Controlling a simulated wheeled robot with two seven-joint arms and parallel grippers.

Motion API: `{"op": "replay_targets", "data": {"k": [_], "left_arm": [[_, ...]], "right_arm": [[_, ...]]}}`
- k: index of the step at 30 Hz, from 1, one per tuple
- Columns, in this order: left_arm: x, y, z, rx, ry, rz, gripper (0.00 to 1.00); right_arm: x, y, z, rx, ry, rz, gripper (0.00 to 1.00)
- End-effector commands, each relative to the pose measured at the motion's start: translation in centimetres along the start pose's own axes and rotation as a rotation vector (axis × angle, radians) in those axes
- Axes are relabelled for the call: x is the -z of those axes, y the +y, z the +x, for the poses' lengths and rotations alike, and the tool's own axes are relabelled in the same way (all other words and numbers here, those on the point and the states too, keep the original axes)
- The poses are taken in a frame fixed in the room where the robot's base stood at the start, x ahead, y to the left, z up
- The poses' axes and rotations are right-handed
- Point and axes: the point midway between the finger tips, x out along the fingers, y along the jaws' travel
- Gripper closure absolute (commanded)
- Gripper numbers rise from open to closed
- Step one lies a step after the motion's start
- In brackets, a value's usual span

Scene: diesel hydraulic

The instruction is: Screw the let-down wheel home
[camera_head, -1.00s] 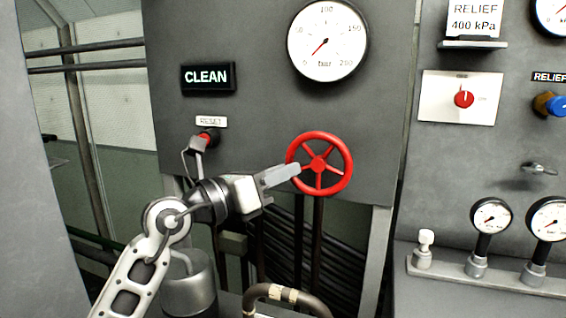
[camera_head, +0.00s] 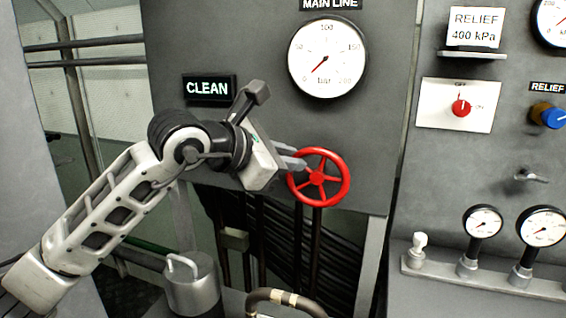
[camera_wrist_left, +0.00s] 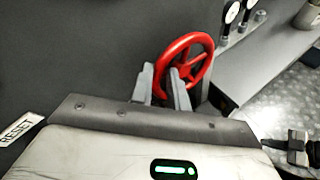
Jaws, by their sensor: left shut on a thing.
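The red spoked let-down wheel (camera_head: 322,199) is mounted on the grey panel below the large bar gauge. My left gripper (camera_head: 299,168) reaches it from the left and its fingers are shut on the wheel's left part of the rim. In the left wrist view, the wheel (camera_wrist_left: 205,43) stands beyond the two fingers (camera_wrist_left: 165,85), which meet its near rim. The exact contact is partly hidden by the fingers.
The main line gauge (camera_head: 327,57) reads near zero. A lit CLEAN sign (camera_head: 209,87) is left of it. A relief panel with a red knob (camera_head: 461,108) and a blue knob (camera_head: 552,117) stands right. Small gauges (camera_head: 484,221) and a metal canister (camera_head: 191,284) are lower down.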

Motion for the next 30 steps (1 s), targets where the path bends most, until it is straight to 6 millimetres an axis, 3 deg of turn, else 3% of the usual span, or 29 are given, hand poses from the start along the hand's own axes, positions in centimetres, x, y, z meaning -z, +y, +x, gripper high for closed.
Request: {"op": "replay_targets", "data": {"k": [15, 30], "left_arm": [[-2.9, -0.8, 0.4, -0.040, 0.271, 0.414, 1.00], [-4.6, -2.1, 1.2, -0.062, 0.486, 0.733, 1.00]], "right_arm": [[-0.8, -0.1, 0.9, 0.010, 0.009, -0.003, 1.00], [-1.5, -0.4, 1.4, 0.024, 0.014, -0.009, 1.00]]}}
